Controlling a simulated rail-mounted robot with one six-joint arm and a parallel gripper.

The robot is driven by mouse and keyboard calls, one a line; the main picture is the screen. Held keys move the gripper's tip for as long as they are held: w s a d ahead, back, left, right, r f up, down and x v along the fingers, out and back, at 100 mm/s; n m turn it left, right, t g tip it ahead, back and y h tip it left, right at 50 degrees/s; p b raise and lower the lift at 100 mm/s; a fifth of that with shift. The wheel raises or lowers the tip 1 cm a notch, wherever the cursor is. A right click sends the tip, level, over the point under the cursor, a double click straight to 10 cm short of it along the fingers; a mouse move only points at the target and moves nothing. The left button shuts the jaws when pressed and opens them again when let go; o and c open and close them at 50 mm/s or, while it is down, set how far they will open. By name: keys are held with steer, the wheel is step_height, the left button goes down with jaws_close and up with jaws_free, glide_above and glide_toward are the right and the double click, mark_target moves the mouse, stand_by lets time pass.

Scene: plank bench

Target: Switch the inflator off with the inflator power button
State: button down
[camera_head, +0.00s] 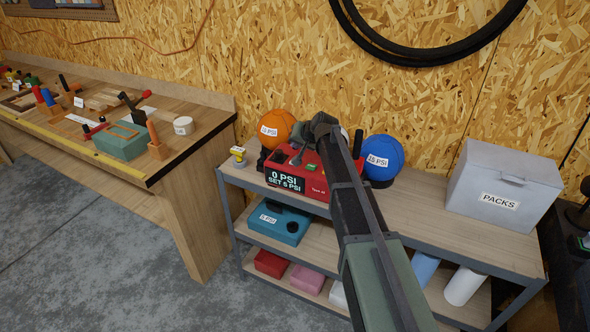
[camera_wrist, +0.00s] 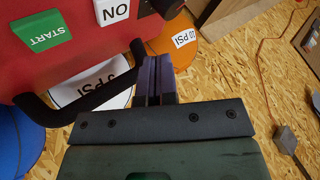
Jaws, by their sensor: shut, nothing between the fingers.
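The red inflator (camera_head: 325,188) stands on the top shelf of the rack, its display (camera_head: 285,180) reading "0 PSI, SET 5 PSI". In the wrist view the inflator's red body (camera_wrist: 75,62) fills the upper left. A white button marked "ON" (camera_wrist: 115,10) sits at the top, beside a green START button (camera_wrist: 42,32). My gripper (camera_wrist: 154,60) is shut and empty, its purple fingertips below and right of the ON button in the picture. I cannot tell whether they touch the inflator. In the head view my arm hides part of the inflator.
An orange ball (camera_head: 277,127) and a blue ball (camera_head: 383,156) flank the inflator; a white ball lies behind it. A black curved bar (camera_wrist: 85,108) runs close to my fingers. A grey PACKS box (camera_head: 500,182) stands at right. A workbench (camera_head: 190,150) with tools stands at left.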

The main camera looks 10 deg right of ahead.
mark_target(290, 158)
steer(key=shift+f+b, duration=1.35)
steer(key=shift+f, duration=0.6)
steer(key=shift+f, duration=0.1)
steer(key=shift+f+b, duration=0.3)
steer(key=shift+b, duration=0.05)
steer(key=shift+f+b, duration=0.45)
steer(key=shift+b, duration=0.05)
stand_by(0.7)
stand_by(0.3)
steer(key=shift+r+p, duration=0.9)
step_height(290, 158, up, 5)
steer(key=p, duration=0.5)
steer(key=shift+r, duration=0.1)
